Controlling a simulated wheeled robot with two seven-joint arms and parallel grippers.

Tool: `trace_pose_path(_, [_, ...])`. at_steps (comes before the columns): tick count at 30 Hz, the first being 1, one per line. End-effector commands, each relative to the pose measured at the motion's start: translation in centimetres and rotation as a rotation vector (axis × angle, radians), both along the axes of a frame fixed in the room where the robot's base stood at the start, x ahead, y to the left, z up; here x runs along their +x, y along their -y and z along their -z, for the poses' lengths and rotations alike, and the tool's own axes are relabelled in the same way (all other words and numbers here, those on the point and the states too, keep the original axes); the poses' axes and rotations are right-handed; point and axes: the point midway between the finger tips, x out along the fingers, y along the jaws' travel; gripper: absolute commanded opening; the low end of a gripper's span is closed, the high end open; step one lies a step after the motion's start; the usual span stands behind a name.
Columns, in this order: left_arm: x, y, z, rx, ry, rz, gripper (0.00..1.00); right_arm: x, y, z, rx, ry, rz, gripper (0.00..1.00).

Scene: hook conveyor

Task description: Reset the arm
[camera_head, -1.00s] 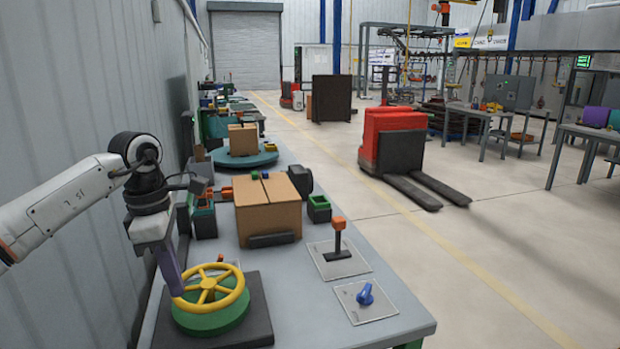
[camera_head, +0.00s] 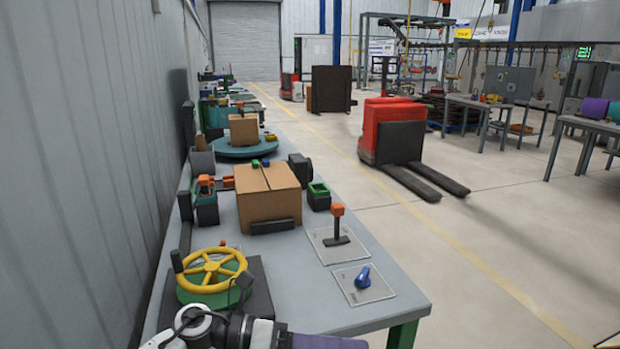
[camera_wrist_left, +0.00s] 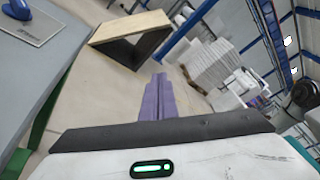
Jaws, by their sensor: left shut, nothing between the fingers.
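My left arm lies low across the bottom of the head view, in front of the bench's near part. Its left gripper (camera_head: 350,343) points right, with purple fingers partly cut off by the bottom edge. In the left wrist view the purple fingers (camera_wrist_left: 157,98) are together with nothing between them, over the floor beside the bench. The yellow handwheel (camera_head: 210,269) on its green base stands on a dark plate, just behind my arm and apart from the gripper. My right gripper is not in view.
The grey bench (camera_head: 300,300) carries a lever (camera_head: 338,225), a blue knob (camera_head: 363,277) and a cardboard box (camera_head: 267,192). A ribbed wall closes the left side. A red pallet truck (camera_head: 392,132) stands on the open floor. A wooden-topped stand (camera_wrist_left: 130,28) shows in the wrist view.

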Motion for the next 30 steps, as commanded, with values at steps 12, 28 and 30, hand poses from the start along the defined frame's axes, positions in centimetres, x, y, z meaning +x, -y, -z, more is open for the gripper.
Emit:
trace_pose_path(12, [1.5, -8.7, 7.5, -0.812, -1.139, -0.788, 0.00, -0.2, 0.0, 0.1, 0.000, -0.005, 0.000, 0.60])
trace_pose_path(28, [-17.7, -22.1, 29.8, -1.209, -2.209, -1.633, 0.00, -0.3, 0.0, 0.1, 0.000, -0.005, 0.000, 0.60])
trace_pose_path(30, [-19.0, -22.4, 30.4, -1.219, -2.248, -1.668, 0.00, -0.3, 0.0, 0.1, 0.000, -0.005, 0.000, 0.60])
